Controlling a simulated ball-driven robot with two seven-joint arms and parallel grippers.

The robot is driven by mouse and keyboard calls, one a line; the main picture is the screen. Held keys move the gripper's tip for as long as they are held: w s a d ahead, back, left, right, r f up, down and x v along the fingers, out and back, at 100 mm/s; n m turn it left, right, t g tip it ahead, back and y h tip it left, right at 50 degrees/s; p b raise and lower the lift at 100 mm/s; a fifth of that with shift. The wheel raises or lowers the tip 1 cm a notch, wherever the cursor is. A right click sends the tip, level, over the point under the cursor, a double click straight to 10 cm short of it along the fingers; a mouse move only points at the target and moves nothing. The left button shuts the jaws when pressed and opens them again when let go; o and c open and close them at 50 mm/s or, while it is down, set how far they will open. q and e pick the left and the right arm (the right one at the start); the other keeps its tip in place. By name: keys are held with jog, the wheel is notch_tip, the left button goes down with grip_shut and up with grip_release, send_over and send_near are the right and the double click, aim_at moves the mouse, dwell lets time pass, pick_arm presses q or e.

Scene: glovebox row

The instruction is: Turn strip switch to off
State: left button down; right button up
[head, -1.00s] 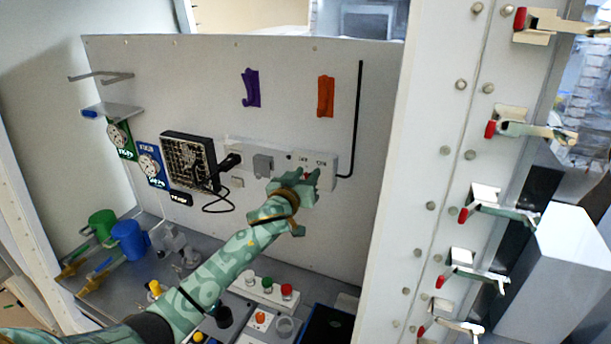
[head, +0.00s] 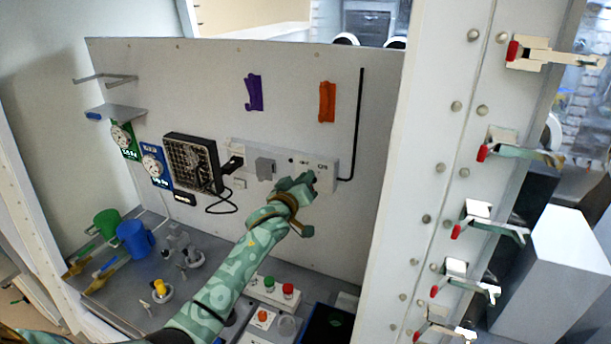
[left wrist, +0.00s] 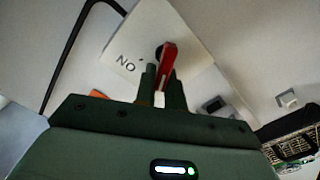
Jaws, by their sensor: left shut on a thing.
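The white power strip (head: 328,178) is fixed to the back panel, with its OFF and ON labels showing near its right end. Its red switch lever (left wrist: 169,52) stands out from the strip in the left wrist view, beside the letters "NO", which look like ON seen upside down. My left gripper (head: 303,183) reaches up to the strip's lower edge below the labels and hides the lever in the head view. In the left wrist view its fingers (left wrist: 160,85) are shut on the lever. My right gripper is not in view.
A grey plug block (head: 265,168) and a black plug (head: 232,163) sit in the strip left of my gripper. A black fan-like box (head: 190,162) hangs further left. A black rod (head: 359,120) stands to the right. Button boxes (head: 272,292) lie below my arm.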

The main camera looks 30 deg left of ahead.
pick_arm(q)
jog(key=c, duration=1.5)
grip_release()
jog(key=s, duration=0.5)
jog(key=s+b, duration=0.1)
jog(key=s, duration=1)
jog(key=shift+s+d, duration=0.15)
jog(key=shift+d, duration=0.25)
jog(key=shift+f, duration=0.1)
